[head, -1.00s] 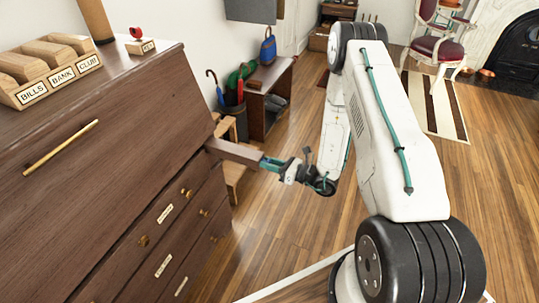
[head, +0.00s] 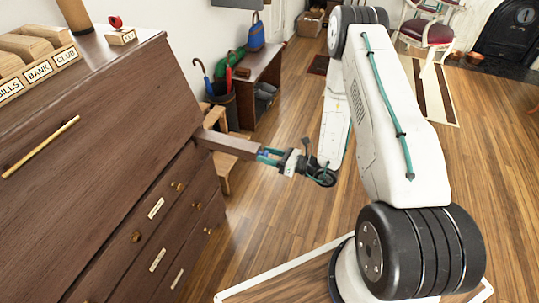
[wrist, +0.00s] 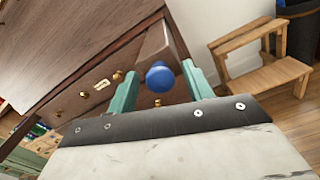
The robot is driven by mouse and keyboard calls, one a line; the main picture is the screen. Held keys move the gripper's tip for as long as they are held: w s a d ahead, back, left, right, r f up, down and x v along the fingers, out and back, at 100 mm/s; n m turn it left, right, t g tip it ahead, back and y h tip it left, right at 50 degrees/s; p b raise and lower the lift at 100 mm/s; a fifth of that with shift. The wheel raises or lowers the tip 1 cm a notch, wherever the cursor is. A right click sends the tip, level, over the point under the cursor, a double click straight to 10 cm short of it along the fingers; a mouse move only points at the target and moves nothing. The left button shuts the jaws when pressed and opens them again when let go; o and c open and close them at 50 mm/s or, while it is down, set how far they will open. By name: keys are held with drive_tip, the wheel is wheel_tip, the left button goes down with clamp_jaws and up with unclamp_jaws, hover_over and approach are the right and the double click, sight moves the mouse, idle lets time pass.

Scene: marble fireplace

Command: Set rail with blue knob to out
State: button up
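The wooden rail (head: 232,146) sticks well out from the side of the brown desk's (head: 90,160) front, level and below the slanted lid. It also shows end-on in the wrist view (wrist: 156,43). Its round blue knob (wrist: 160,76) is on the rail's outer end. My gripper (head: 267,156) is at that end. In the wrist view its two teal fingers (wrist: 161,88) stand one on each side of the knob, with narrow gaps visible between knob and fingers. The gripper looks open around the knob; contact deeper down is hard to tell.
Drawers with brass knobs (head: 136,236) lie below the rail. A small wooden step stool (wrist: 262,56) stands on the floor to the right in the wrist view. A side bench (head: 258,75) and umbrella stand (head: 222,100) are behind. Wooden floor to the right is open.

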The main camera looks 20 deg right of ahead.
drive_tip(key=v, duration=0.8)
drive_tip(key=shift+w, duration=0.1)
drive_tip(key=s+a+r+n+g+y, duration=0.1)
drive_tip(key=s+a+r+n+g, duration=0.2)
drive_tip(key=s+r+n+g, duration=0.4)
drive_tip(key=s+a+r+n+g, duration=0.4)
drive_tip(key=s+r+n+g, duration=0.1)
drive_tip(key=r+n+g, duration=0.4)
drive_tip(key=s+r+n+t+h, duration=0.1)
drive_tip(key=s+r+n+h, duration=0.3)
drive_tip(key=r, duration=0.3)
drive_tip(key=s+d+r+n+t+h, duration=0.1)
drive_tip(key=s+r+n+t+h, duration=0.1)
drive_tip(key=s+r+n+h, duration=0.2)
drive_tip(key=s+r+n+t+h, duration=0.1)
drive_tip(key=s+r+n+h, duration=0.4)
drive_tip(key=r, duration=0.6)
drive_tip(key=shift+d+n+t+h, duration=0.3)
drive_tip(key=shift+d+n+h, duration=0.1)
drive_tip(key=shift+n, duration=0.4)
